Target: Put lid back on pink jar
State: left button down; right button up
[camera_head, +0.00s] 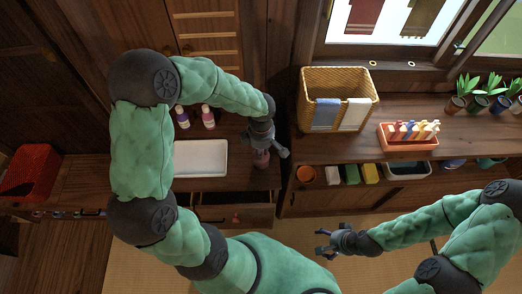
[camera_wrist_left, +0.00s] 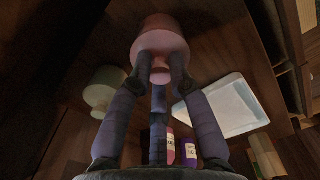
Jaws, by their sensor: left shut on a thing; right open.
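The pink jar (camera_head: 261,160) stands on the wooden counter near its right front corner, below my left gripper (camera_head: 263,149). In the left wrist view the pink jar (camera_wrist_left: 158,24) lies beyond the fingertips, and a pink lid (camera_wrist_left: 160,72) with a narrow end sits between the fingers of my left gripper (camera_wrist_left: 160,80). The lid is lined up with the jar; I cannot tell whether they touch. My right gripper (camera_head: 324,243) is open and empty, over the floor in front of the right cabinet.
A white tray (camera_head: 201,158) lies left of the jar, with two bottles (camera_head: 208,117) behind it. A pale green jar (camera_wrist_left: 104,88) stands near the pink one in the left wrist view. An open drawer (camera_head: 234,213) juts out below the counter. A wicker basket (camera_head: 337,85) stands on the right cabinet.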

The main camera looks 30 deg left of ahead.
pick_arm(q)
jog(key=shift+f+b, duration=0.2)
jog(key=shift+b, duration=0.65)
dwell(1.9)
dwell(0.3)
jog(key=c, duration=1.1)
grip_release()
jog(key=shift+o, duration=0.4)
jog(key=o, duration=0.4)
jog(key=shift+r, duration=0.15)
jog(key=shift+r+p, duration=2.15)
jog(key=shift+r, duration=1.25)
